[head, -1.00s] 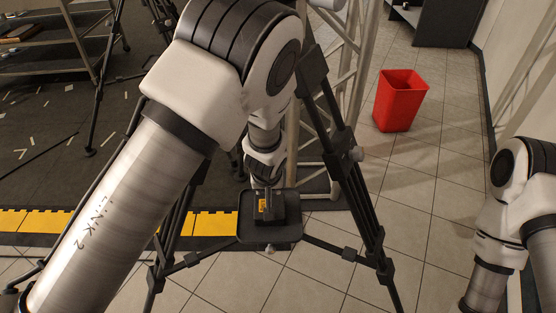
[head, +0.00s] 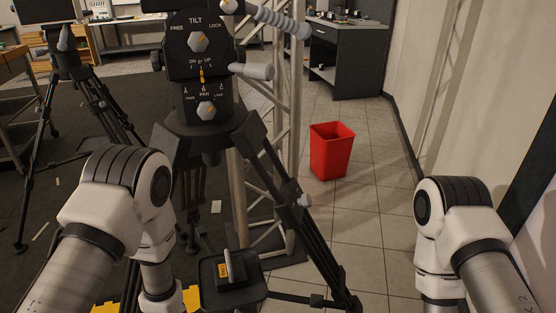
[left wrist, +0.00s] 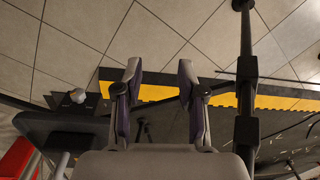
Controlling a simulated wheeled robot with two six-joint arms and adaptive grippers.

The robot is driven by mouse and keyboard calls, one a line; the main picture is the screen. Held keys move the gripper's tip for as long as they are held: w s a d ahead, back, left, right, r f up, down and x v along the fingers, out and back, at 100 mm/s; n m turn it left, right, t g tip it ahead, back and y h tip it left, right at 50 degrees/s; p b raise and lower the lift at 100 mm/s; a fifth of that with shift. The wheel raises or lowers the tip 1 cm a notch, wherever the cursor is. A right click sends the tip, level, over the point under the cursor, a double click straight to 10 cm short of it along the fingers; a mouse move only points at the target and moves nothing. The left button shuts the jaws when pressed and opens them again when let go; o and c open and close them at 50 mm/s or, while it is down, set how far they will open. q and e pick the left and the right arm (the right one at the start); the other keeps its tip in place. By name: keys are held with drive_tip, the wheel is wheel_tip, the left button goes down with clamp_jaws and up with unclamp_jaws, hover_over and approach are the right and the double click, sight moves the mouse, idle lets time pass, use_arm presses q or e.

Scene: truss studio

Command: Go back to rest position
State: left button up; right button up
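My left gripper (left wrist: 158,82) shows in the left wrist view with its two fingers apart and nothing between them. Behind the fingertips are floor tiles and a yellow edge strip. In the head view my left arm is bent at the lower left and its gripper is out of the picture. My right arm is bent at the lower right, and its gripper is below the frame. A small dark item with an orange label (head: 224,270) sits on the black tripod tray (head: 250,296), apart from both arms.
A tripod with a tilt head (head: 198,75) stands straight ahead, against a metal truss (head: 290,85). A red bin (head: 331,150) is on the tiled floor beyond. A dark cabinet (head: 345,60) stands at the back. A wall is on the right. Tiles between bin and right arm are clear.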

use_arm(q)
drive_tip(key=s+a+f+m+g, duration=0.2)
drive_tip(key=s+a, duration=0.1)
drive_tip(key=s, duration=1.1)
wheel_tip(320, 180, up, 14)
drive_tip(key=w+m+t+p, duration=0.1)
drive_tip(key=m+t+p, duration=0.1)
drive_tip(key=p, duration=1.1)
drive_tip(key=shift+d+h, duration=0.2)
drive_tip(key=shift+h, duration=0.1)
drive_tip(key=shift+r, duration=0.1)
